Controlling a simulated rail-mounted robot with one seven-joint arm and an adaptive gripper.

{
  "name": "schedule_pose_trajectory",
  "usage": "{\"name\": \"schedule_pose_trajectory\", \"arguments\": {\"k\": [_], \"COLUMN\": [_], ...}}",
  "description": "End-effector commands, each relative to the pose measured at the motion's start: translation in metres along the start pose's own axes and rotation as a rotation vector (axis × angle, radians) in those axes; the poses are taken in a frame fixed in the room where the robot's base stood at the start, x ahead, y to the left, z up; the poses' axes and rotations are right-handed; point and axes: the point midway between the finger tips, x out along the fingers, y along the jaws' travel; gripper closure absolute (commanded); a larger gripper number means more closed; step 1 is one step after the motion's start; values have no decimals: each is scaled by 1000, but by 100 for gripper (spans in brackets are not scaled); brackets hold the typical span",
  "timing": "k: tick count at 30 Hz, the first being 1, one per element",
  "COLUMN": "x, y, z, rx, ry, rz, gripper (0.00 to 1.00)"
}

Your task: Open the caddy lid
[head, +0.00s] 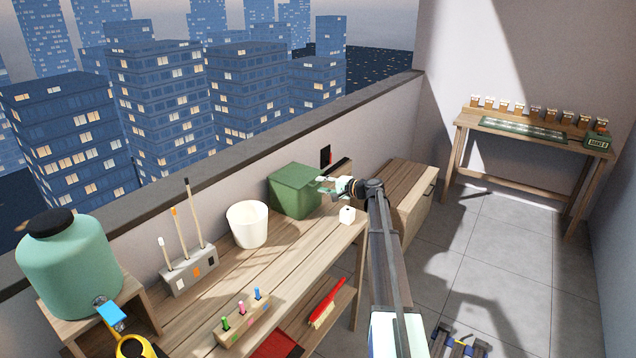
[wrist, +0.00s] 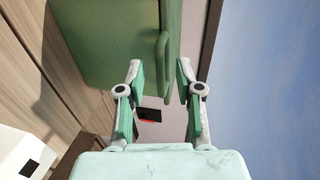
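The green caddy (head: 292,198) stands at the far end of the wooden bench, against the wall. Its lid (head: 297,174) looks closed on top. My gripper (head: 322,184) is at the caddy's right side, near lid height. In the wrist view the caddy body (wrist: 105,45) fills the upper left, with the lid (wrist: 171,20) along its right edge. A green handle or lip (wrist: 164,66) projects from the lid. My gripper (wrist: 160,68) is open, with its fingertips on either side of this lip. Contact with the lip cannot be told.
A white block (head: 347,215) sits on the bench below my gripper and also shows in the wrist view (wrist: 22,152). A white bucket (head: 247,224) stands left of the caddy. A wooden cabinet (head: 408,190) is to the right. The wall ledge (head: 230,165) runs behind.

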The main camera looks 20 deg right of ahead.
Motion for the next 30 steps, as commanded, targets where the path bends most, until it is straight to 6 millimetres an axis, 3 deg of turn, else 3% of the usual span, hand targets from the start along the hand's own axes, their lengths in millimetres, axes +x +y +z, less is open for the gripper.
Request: {"name": "schedule_pose_trajectory", "arguments": {"k": [6,17,21,30], "x": [22,26,26,24], "y": [-1,0,0,-2], "z": [-1,0,0,-1], "rx": [0,0,0,0], "ry": [0,0,0,2], "rz": [-1,0,0,5], "gripper": [65,65,100,100]}}
